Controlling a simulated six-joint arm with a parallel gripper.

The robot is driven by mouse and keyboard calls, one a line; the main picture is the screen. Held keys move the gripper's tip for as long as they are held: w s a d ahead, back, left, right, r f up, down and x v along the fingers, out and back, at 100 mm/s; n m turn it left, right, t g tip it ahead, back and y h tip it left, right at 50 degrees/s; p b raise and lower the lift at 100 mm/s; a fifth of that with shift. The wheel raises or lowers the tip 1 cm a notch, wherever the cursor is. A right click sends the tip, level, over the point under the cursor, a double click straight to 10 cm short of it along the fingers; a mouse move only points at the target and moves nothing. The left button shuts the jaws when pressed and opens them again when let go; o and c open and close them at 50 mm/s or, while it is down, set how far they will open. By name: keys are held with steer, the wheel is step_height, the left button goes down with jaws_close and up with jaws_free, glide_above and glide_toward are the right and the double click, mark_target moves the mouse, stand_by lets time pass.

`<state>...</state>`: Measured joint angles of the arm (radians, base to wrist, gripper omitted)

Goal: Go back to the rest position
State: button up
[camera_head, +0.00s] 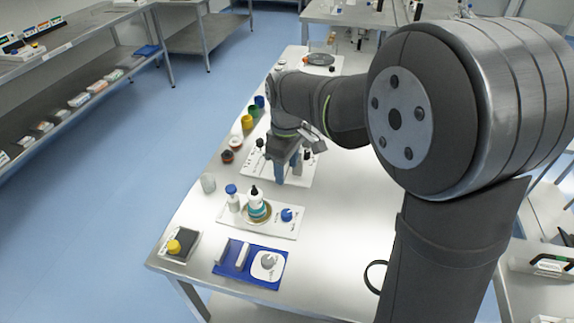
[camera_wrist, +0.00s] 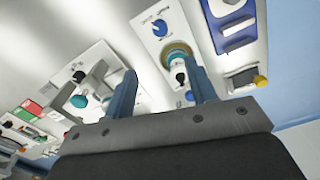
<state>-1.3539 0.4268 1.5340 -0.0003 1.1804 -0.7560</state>
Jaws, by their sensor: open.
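My gripper (camera_head: 288,166) hangs above the white table (camera_head: 345,215) in the head view, over a white panel (camera_head: 300,178) at mid-table. Its two blue-grey fingers also show in the wrist view (camera_wrist: 163,92), spread apart with nothing between their tips. My arm reaches from the right and covers part of the table. How far the fingertips are above the panel, I cannot tell.
Closer in stand a white tray (camera_head: 285,230) with a white bottle (camera_head: 255,200) and a blue knob (camera_head: 287,214), and a blue board (camera_head: 228,268). Coloured jars (camera_head: 247,122) line the table's left edge. Shelving (camera_head: 70,65) stands at far left.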

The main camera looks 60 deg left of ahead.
mark_target(287, 213)
steer(key=shift+f, duration=0.15)
step_height(287, 213, down, 17)
steer(key=shift+f, duration=0.1)
stand_by(0.8)
steer(key=shift+f, duration=0.25)
steer(key=shift+r+m, duration=0.2)
steer(key=shift+m, duration=0.7)
steer(key=m, duration=0.9)
steer(key=shift+m, duration=2.3)
